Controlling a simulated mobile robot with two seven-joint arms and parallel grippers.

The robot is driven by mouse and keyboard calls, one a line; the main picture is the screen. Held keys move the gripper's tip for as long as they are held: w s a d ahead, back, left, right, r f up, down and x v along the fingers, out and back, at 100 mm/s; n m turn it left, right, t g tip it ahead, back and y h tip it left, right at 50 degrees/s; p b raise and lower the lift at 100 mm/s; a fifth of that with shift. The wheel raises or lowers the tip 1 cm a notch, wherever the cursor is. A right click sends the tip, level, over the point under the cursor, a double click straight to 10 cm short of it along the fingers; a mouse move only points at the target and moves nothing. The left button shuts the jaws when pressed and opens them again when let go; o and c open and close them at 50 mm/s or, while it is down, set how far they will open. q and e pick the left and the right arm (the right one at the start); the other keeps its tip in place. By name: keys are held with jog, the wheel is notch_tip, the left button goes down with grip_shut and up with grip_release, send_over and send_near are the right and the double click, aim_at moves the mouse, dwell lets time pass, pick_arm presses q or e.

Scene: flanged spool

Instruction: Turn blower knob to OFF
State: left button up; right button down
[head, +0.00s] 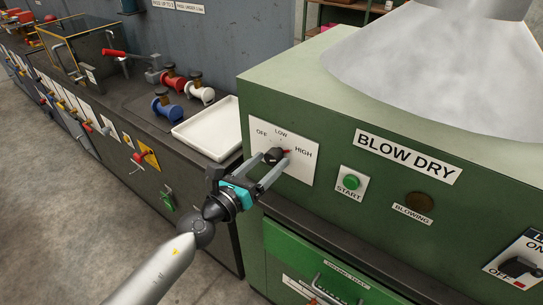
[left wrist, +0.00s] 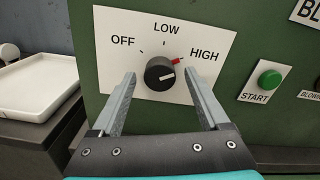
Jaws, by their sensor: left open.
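The blower knob (head: 273,156) is a round black dial on a white plate (left wrist: 205,38) marked OFF, LOW and HIGH, on the green machine's front. In the left wrist view the knob (left wrist: 159,74) has a red mark at its upper right, toward HIGH. My left gripper (head: 269,167) is open in front of the plate, with one finger on each side of the knob. In the left wrist view, gaps show between the knob and both fingers of this gripper (left wrist: 161,88). My right gripper is out of view.
Right of the plate are a green START button (head: 351,182), a dark BLOWING lamp (head: 420,202) and a lever switch (head: 519,267). A white tray (head: 228,104) and several spools stand on the dark bench at left. A green drawer (head: 300,254) sits below.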

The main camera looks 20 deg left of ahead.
pick_arm(q)
jog(key=shift+x, duration=0.95)
jog(key=shift+c, duration=0.2)
grip_shut()
